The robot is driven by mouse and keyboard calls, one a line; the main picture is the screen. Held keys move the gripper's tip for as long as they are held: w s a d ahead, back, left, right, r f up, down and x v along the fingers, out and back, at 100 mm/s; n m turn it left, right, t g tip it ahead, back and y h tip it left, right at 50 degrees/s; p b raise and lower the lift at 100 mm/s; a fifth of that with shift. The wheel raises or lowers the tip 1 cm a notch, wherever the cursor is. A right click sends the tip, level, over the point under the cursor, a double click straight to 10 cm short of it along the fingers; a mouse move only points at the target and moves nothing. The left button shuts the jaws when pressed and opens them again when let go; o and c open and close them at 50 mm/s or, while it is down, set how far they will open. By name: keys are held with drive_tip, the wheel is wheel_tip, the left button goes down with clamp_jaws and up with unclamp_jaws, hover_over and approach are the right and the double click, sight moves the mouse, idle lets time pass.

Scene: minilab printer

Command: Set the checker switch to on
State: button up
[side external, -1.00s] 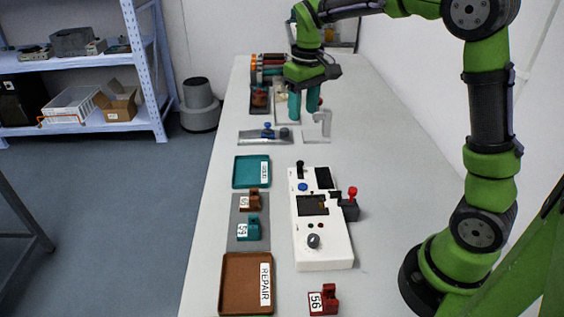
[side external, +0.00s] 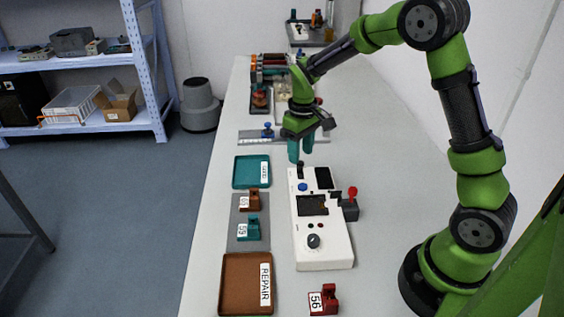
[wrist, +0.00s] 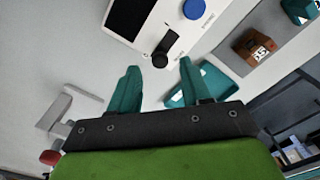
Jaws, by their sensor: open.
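The white checker box (side external: 323,245) stands on the table, with a dark screen, a blue button, a grey knob and a red-topped lever at its side. A black switch (side external: 300,169) stands at its far left corner. In the wrist view the switch (wrist: 161,56) shows as a black knob beside the blue button (wrist: 194,8) and the screen (wrist: 129,17). My gripper (side external: 300,152) points down, empty and open, just beyond the far end of the checker. In the wrist view the switch appears between the spread teal fingertips (wrist: 158,66); whether they touch it cannot be told.
A teal tray (side external: 236,171) lies left of the checker. Brown and teal numbered parts (side external: 247,229) sit on a grey mat, with a brown REPAIR tray (side external: 228,285) nearer. A red part (side external: 325,300) lies in front.

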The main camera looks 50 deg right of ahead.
sight(300, 166)
drive_tip(key=shift+f, duration=1.3)
clamp_jaws()
